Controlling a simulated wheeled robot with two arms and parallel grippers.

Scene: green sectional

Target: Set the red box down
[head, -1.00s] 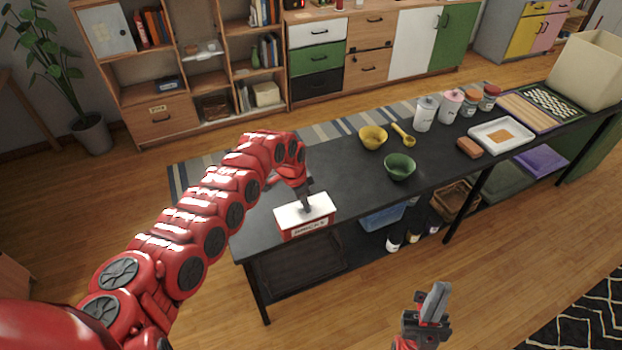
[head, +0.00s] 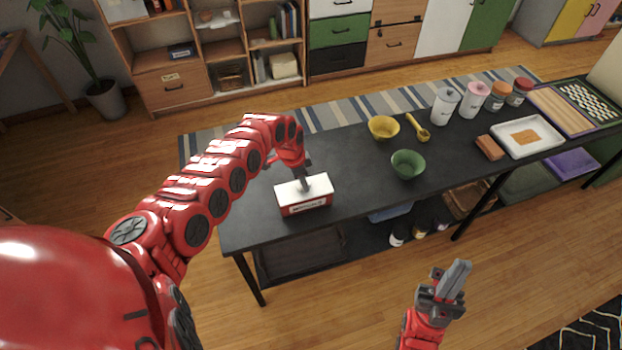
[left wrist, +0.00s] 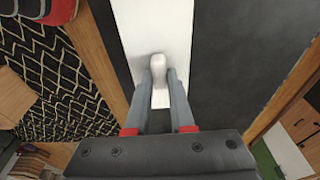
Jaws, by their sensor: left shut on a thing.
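The red box (head: 305,203) has a white top with a pale knob and dark lettering on its front. It is upright at the left end of the black table, near the front edge. I cannot tell whether its underside touches the table. My left gripper (head: 304,183) points down and is shut on the box's knob; in the left wrist view the fingers flank the knob (left wrist: 158,66) on the white top (left wrist: 160,25). My right gripper (head: 452,283) is empty in front of the table, and its finger gap is unclear.
The black table (head: 350,170) has bare room around the box. A green bowl (head: 408,164), yellow bowl (head: 383,127) and yellow scoop (head: 418,128) stand to the right. Further right are a brown block (head: 490,147), a white tray (head: 527,136) and several jars.

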